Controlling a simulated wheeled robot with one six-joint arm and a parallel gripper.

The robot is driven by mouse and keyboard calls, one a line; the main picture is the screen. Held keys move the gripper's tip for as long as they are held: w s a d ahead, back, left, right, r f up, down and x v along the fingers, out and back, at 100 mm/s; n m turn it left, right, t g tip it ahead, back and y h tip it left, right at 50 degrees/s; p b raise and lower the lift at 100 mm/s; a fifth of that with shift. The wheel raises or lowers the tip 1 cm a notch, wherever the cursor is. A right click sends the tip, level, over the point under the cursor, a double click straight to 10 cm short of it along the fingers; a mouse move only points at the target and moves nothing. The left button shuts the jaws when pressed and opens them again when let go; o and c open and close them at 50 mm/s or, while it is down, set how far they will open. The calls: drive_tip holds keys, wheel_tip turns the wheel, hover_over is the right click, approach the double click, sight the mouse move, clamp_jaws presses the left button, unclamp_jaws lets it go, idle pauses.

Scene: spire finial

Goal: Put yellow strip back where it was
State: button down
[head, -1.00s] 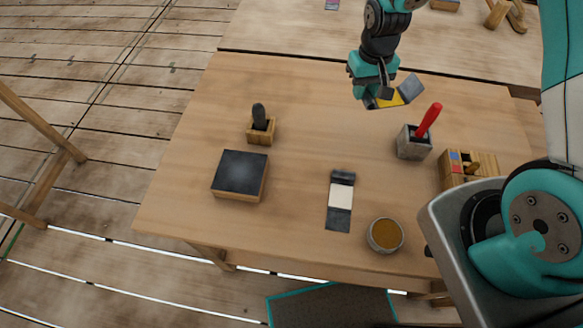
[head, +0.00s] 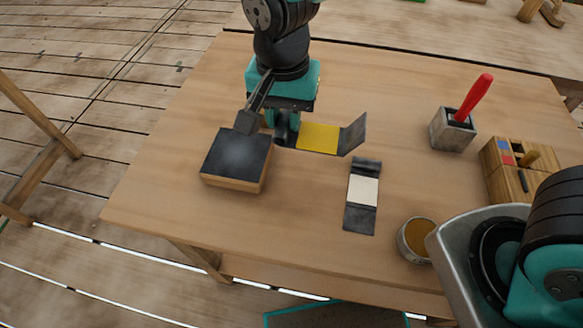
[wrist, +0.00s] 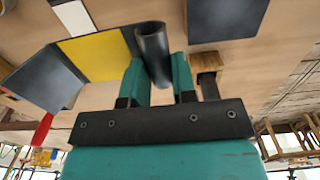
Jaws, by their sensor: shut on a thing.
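The yellow strip has a yellow middle (head: 318,138) and dark grey ends. Its right end (head: 353,134) bends upward. My gripper (head: 285,130) is shut on its left dark end, which looks curled between the teal fingers in the wrist view (wrist: 153,52). The yellow middle (wrist: 95,56) and the far dark end (wrist: 45,80) stick out to the left there. The height above the table is hard to tell.
A dark-topped wooden block (head: 237,158) is just left of my gripper. The small wooden holder shows in the wrist view (wrist: 207,64). A grey pot (head: 452,132) with a red handle, a wooden caddy (head: 510,165) and a brown-filled tin (head: 415,240) stand to the right.

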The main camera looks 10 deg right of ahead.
sight(286, 173)
wheel_tip(286, 173, down, 14)
idle(0.4)
drive_tip(key=shift+f, duration=0.2)
drive_tip(key=c, duration=0.9)
unclamp_jaws()
drive_tip(key=shift+r, duration=0.2)
wheel_tip(286, 173, up, 12)
drive_tip(key=shift+d+r, duration=0.1)
drive_tip(key=shift+r, duration=0.05)
drive_tip(key=s+d+r+n, duration=0.1)
drive_tip(key=r, duration=0.1)
drive_tip(key=s+d+r+n+y, duration=0.1)
drive_tip(key=d+r+n, duration=0.1)
drive_tip(key=r, duration=0.1)
drive_tip(key=s+d+r+n+y, duration=0.1)
drive_tip(key=s+d+r, duration=0.1)
drive_tip(key=shift+s+d+r+n, duration=0.1)
drive_tip(key=shift+r+n, duration=0.25)
drive_tip(key=shift+n, duration=0.05)
drive_tip(key=s+d+r+n, duration=0.1)
drive_tip(key=s+n, duration=0.1)
drive_tip(key=s+d+r+n+y, duration=0.1)
drive_tip(key=s+r+n, duration=0.1)
drive_tip(key=s, duration=0.1)
drive_tip(key=s+d+r+n+y, duration=0.1)
drive_tip(key=s+d+r+n, duration=0.1)
drive_tip(key=s, duration=0.1)
drive_tip(key=shift+n, duration=0.4)
